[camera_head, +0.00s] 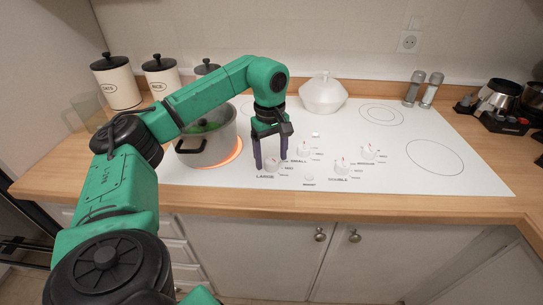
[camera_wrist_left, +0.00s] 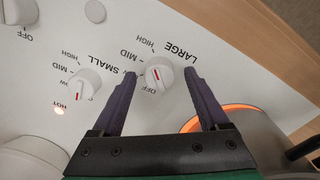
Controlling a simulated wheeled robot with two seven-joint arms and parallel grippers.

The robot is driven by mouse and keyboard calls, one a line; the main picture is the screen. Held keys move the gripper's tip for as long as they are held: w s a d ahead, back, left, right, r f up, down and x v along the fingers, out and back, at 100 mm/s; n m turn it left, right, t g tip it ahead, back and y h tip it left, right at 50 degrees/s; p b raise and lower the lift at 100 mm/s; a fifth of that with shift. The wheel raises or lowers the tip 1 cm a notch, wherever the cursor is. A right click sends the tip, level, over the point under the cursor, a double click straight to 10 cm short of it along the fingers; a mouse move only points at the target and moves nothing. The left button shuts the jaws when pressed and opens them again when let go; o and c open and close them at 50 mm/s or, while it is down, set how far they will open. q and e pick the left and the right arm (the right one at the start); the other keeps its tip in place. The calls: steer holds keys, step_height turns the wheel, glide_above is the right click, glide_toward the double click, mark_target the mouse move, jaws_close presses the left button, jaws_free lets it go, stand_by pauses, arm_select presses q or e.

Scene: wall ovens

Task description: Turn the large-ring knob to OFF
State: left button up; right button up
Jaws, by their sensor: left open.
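The large-ring knob (camera_head: 272,166) is a white round dial above the word LARGE at the cooktop's front. In the left wrist view the same knob (camera_wrist_left: 159,75) shows a short red mark, with OFF, MID and HIGH printed around it. I cannot tell its exact setting. My left gripper (camera_head: 270,160) points down at it, open, with one dark purple finger on each side. In the left wrist view the gripper (camera_wrist_left: 160,76) straddles the knob, with gaps seen on both sides. Contact is not clear. My right gripper is not in view.
A steel pot (camera_head: 208,145) stands on a glowing orange ring (camera_head: 232,158) to the left. The SMALL (camera_head: 303,150), DOUBLE (camera_head: 342,167) and MEDIUM (camera_head: 368,152) knobs lie to the right. A white lidded dish (camera_head: 322,95) stands behind. The cooktop's right side is clear.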

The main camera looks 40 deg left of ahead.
arm_select(q)
jaws_close()
